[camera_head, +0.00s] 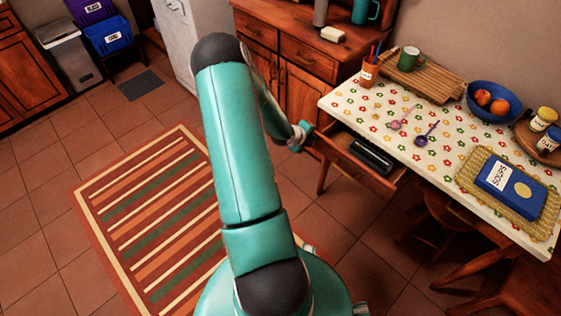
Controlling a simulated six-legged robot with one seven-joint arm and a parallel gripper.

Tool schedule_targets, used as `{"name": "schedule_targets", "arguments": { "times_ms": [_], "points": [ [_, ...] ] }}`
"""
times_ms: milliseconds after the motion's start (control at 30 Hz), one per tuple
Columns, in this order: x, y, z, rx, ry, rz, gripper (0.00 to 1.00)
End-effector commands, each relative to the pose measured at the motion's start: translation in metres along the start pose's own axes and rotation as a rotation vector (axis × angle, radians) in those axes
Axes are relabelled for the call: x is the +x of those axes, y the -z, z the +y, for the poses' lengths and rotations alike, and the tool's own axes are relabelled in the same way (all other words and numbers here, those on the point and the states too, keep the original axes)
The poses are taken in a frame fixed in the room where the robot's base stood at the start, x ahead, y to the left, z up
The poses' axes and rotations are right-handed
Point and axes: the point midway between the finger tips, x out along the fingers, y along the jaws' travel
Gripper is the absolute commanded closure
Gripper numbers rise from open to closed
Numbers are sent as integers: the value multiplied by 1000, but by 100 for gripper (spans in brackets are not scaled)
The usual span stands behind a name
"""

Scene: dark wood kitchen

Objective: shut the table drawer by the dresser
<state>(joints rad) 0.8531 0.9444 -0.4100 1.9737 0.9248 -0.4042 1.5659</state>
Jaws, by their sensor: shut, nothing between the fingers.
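The table drawer (345,160) stands open below the tabletop, at the end of the table close to the dresser. A dark, long object (371,155) lies inside it. The table (385,118) has a flower-patterned cover. The dresser (308,82) is dark wood, behind the table's left end. My gripper (304,130) is small in view and shut, beside the drawer's left front end. I cannot tell whether it touches the drawer. My own teal arm fills the middle of the view and hides part of the dresser and the floor.
On the table are an orange cup (369,72), a green mug (408,59), a wooden tray (437,82), a blue fruit bowl (495,103) and a blue book (510,187). A wooden chair (470,240) stands at the table's front. A striped rug (150,225) covers open floor at left.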

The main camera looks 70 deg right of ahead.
Motion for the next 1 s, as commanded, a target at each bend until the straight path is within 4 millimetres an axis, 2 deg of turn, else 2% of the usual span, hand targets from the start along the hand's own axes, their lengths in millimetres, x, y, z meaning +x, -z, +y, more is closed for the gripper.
{"name": "schedule_targets", "arguments": {
  "times_ms": [33, 200, 400, 633, 1000],
  "points": [
    [11, 1, -10, 2, 2, 1, 100],
    [40, 0, -38, 2, 2, 1, 100],
    [64, 0, -59, 0, 1, 0, 100],
    [76, 0, -70, -1, 0, 0, 100],
    [77, -1, -72, -1, 0, -1, 100]
  ]
}}
